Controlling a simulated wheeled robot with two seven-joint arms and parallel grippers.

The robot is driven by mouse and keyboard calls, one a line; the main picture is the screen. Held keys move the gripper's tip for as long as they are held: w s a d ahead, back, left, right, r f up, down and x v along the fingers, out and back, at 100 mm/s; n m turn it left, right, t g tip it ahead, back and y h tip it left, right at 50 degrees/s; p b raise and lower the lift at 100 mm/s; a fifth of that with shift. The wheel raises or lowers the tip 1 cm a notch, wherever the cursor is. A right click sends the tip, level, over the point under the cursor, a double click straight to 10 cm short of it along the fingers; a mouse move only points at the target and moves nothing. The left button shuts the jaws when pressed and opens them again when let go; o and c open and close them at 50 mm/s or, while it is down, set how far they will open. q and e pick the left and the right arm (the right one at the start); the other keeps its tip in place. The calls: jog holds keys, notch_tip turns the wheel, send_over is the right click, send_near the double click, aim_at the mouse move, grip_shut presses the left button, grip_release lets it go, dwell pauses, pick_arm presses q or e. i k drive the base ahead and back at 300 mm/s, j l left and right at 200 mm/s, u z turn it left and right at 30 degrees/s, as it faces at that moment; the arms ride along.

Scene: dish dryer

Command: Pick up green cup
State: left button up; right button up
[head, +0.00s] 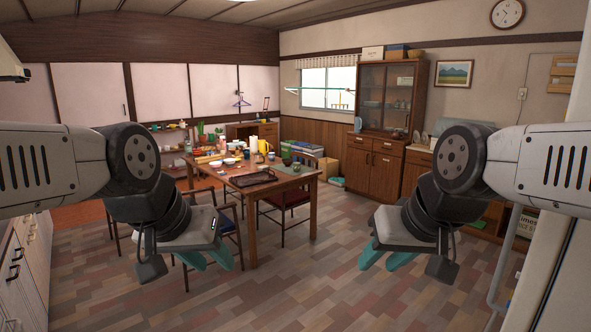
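A dining table (240,180) stands mid-room with small dishes and cups on it. A small greenish cup-like item (296,167) sits near its right end, but it is too small to be sure that it is the green cup. My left gripper (213,264) is in front of the table, far nearer to me, with its teal fingers apart and empty. My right gripper (380,263) is right of the table over the floor, with its teal fingers apart and empty. Neither gripper touches anything.
Chairs (284,198) stand at the table. A dark tray (252,179) and a yellow pitcher (263,147) are on it. A wooden cabinet (375,165) stands at the back right, drawers (20,262) at the left. The floor (300,285) ahead is clear.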

aim_at(297, 167)
jog(key=i, duration=3.45)
jog(key=i+l+u, duration=0.1)
jog(key=i, duration=0.55)
jog(key=i+l, duration=0.15)
jog(key=i, duration=0.55)
jog(key=i+l, duration=0.25)
jog(key=i, duration=0.2)
jog(key=j+u, duration=0.05)
